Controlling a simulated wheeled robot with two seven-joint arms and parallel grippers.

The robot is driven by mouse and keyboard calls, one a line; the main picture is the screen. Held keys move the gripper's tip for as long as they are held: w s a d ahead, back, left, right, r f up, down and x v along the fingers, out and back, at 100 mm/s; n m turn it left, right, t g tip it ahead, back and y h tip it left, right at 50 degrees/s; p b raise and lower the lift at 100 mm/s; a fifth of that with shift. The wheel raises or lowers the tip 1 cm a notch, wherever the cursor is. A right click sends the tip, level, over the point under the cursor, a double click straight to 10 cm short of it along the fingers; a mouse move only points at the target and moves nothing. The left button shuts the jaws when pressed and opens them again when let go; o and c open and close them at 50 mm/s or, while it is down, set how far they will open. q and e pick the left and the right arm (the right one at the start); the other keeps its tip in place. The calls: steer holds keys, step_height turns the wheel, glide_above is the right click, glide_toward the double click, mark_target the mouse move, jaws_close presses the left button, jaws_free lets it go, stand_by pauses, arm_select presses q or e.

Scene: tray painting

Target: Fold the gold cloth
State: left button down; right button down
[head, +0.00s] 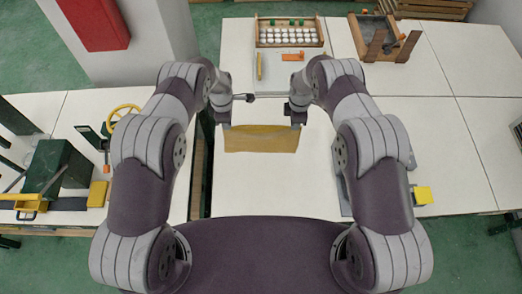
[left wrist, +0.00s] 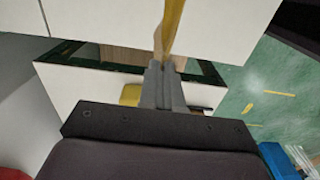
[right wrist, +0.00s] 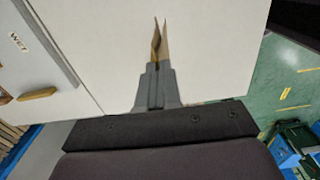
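The gold cloth (head: 262,139) is stretched between my two grippers above the white table in the head view. It looks like a wide flat strip, and whether it touches the table cannot be told. My left gripper (head: 227,126) is shut at its left end; the cloth also shows edge-on beyond the fingers in the left wrist view (left wrist: 173,28). My right gripper (head: 297,120) is shut at its right end. In the right wrist view the cloth (right wrist: 157,40) shows as a narrow, creased piece beyond the closed fingers (right wrist: 158,68).
A wooden rack with white pieces (head: 289,41) stands at the back, with a pale panel (head: 275,72) before it. A wooden box (head: 384,42) is at the back right. A yellow block (head: 423,195) lies at right. A gap separates the left table (head: 60,105). The middle table is mostly clear.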

arm_select(q)
steer(key=shift+w+f, duration=0.15)
steer(key=shift+f, duration=0.1)
arm_select(e)
steer(key=shift+w+f, duration=0.15)
steer(key=shift+f, duration=0.05)
